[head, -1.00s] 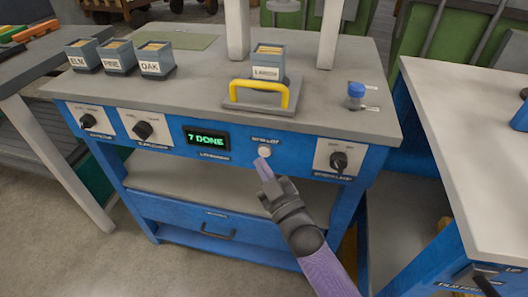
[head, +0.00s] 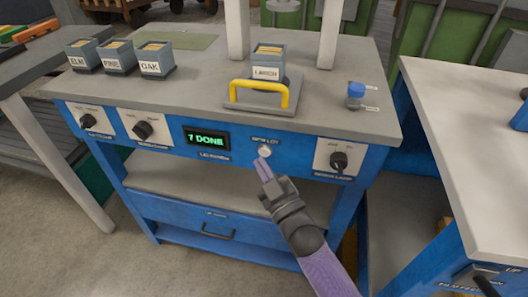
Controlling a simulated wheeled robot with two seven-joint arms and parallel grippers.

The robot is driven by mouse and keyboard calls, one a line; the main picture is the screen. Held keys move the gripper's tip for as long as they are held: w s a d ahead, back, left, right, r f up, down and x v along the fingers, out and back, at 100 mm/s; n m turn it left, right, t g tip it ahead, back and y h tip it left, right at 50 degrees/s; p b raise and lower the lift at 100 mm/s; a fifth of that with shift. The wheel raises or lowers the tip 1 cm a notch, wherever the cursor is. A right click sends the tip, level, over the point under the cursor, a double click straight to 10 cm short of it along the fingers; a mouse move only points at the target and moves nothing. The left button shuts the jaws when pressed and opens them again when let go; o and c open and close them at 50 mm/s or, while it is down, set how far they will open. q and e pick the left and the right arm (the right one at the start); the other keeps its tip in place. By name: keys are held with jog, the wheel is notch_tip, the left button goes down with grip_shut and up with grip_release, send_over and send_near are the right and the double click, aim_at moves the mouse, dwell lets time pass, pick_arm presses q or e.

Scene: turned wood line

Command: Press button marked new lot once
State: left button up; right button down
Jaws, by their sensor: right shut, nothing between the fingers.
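The new lot button (head: 264,152) is a small round whitish button on the blue front panel, under a "NEW LOT" label (head: 265,141). My right gripper (head: 262,166) is shut and empty, its fingertips just below the button. I cannot tell whether the fingertips touch it. The green display (head: 206,139) left of the button reads "7 DONE" or "1 DONE"; its first character is hard to tell. My left gripper is not in view.
Black knobs (head: 143,130) sit on the panel's left, and another knob (head: 339,160) right of the button.

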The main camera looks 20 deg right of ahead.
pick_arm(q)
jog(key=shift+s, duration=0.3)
pick_arm(e)
jog(key=shift+w, duration=0.1)
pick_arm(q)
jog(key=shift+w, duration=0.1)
pick_arm(e)
jog(key=shift+w+d, duration=0.25)
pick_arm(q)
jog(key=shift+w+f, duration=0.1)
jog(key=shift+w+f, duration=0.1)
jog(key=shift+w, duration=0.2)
pick_arm(e)
jog(key=shift+w, duration=0.1)
